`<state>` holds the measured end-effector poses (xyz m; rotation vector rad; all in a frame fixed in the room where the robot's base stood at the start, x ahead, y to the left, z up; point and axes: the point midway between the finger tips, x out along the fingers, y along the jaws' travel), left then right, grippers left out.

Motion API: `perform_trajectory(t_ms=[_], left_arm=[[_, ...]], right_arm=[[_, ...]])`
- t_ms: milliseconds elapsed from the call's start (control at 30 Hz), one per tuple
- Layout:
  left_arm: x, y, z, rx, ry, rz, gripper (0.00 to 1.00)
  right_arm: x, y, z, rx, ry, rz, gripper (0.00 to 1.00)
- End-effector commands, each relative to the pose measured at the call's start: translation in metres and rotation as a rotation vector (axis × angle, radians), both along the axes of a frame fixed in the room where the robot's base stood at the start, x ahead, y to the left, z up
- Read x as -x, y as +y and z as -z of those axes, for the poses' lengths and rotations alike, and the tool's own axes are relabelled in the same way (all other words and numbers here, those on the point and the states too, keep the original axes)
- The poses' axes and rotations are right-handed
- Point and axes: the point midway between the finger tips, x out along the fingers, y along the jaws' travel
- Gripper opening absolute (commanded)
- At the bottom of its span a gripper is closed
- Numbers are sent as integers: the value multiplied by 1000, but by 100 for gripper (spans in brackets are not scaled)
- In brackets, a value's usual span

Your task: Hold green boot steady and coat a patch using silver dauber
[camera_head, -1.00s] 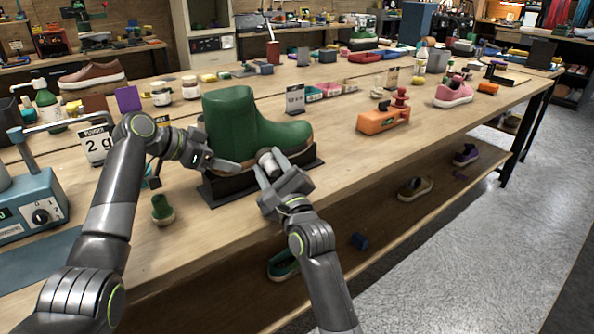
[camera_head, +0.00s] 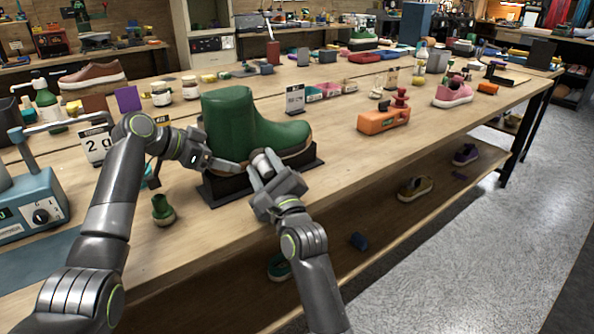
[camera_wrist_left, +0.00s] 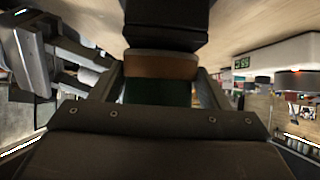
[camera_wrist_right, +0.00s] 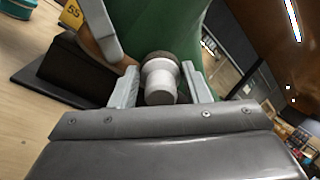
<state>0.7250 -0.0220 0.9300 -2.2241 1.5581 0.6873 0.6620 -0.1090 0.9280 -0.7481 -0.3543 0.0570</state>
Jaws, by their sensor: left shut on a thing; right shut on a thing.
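The green boot (camera_head: 240,125) stands upright on a black stand (camera_head: 212,190) near the front edge of the bench. My left gripper (camera_head: 232,168) is shut on the boot's lower edge at its left end. In the left wrist view the brown sole (camera_wrist_left: 160,65) and green upper (camera_wrist_left: 157,92) lie between its fingers. My right gripper (camera_head: 258,170) is shut on the silver dauber (camera_head: 263,160). In the right wrist view the dauber (camera_wrist_right: 160,82) points at the boot (camera_wrist_right: 160,28), its dark tip against or very close to the green side; contact is hard to tell.
An orange device (camera_head: 384,119) and a pink shoe (camera_head: 453,92) sit to the right. A blue machine (camera_head: 32,205) is at far left. Bench space right of the stand is clear.

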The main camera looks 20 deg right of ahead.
Motion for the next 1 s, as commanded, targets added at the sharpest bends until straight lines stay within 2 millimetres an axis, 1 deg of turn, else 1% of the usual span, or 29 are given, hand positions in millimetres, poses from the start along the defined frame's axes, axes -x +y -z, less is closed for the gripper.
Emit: perform_trajectory(t_ms=[100, 300, 667, 1000], left_arm=[[0, 1, 1, -1, 0, -1, 38], [0, 1, 1, -2, 1, 0, 38], [0, 0, 1, -2, 1, 0, 38], [0, 0, 1, -2, 1, 1, 38]], right_arm=[[-3, -11, 0, 4, -1, 1, 18], [-7, -26, -1, 2, -1, 0, 18], [-9, -31, 0, 0, -1, -1, 18], [-15, -58, 0, 3, -1, 1, 18]])
